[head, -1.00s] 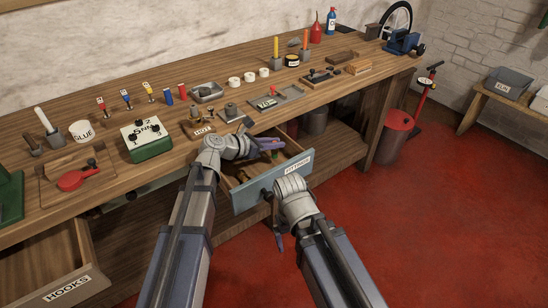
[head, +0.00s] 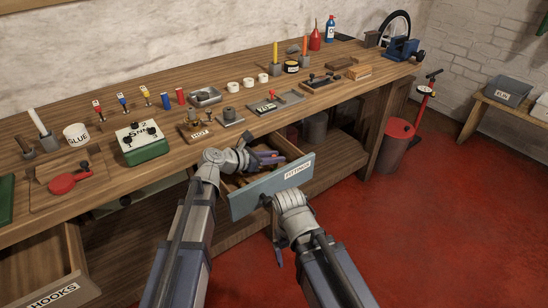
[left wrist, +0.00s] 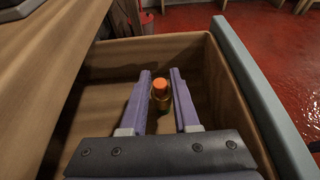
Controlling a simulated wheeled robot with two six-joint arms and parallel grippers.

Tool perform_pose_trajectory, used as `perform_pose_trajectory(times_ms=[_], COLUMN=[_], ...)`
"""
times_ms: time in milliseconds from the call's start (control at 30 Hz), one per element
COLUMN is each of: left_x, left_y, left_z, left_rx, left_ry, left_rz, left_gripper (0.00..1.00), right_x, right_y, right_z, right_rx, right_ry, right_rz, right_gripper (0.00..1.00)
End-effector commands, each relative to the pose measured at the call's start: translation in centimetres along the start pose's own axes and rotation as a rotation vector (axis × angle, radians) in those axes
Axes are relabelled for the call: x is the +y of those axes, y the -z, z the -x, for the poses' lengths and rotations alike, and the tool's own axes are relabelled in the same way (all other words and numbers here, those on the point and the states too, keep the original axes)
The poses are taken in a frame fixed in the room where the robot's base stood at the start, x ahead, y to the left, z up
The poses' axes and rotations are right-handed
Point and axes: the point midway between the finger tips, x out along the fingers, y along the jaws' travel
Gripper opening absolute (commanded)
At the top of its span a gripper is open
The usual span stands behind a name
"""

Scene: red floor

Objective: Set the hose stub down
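The hose stub appears to be the small piece with an orange top and brass-coloured lower part (left wrist: 160,97) in the left wrist view. It stands roughly upright inside the open wooden drawer labelled FITTINGS (head: 270,190). My left gripper (head: 272,157) reaches down into this drawer. Its purple fingers (left wrist: 161,72) lie on both sides of the stub, with a narrow gap showing, so they look open around it. The stub's bottom is partly hidden. My right gripper (head: 277,254) hangs in front of the drawer; its fingers are mostly hidden behind its own wrist.
The bench (head: 110,120) carries a glue pot (head: 76,134), a green-and-white box (head: 142,143) and several small tools. A HOOKS drawer (head: 40,265) stands open at the lower left. A red bin (head: 398,145) stands right of the bench.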

Motion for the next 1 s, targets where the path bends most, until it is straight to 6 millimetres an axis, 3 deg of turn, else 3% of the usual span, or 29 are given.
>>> perform_pose_trajectory(times_ms=[133, 467, 1000], left_x=[0.0, 0.0, -0.1], left_y=[0.0, -0.5, -0.5], left_z=[0.0, 0.2, 10.1], left_rx=[0.0, 0.0, 0.0], left_ry=[0.0, 0.0, -0.003], left_rz=[0.0, 0.0, 0.001], left_gripper=[0.47, 0.48, 0.48], right_x=[0.0, 0.1, 0.4], right_y=[0.0, 0.0, -0.2], right_z=[0.0, 0.5, 4.3], right_rx=[0.0, 0.0, 0.0], right_ry=[0.0, 0.0, 0.0], right_rz=[0.0, 0.0, 0.0], right_gripper=[0.94, 0.94, 0.94])
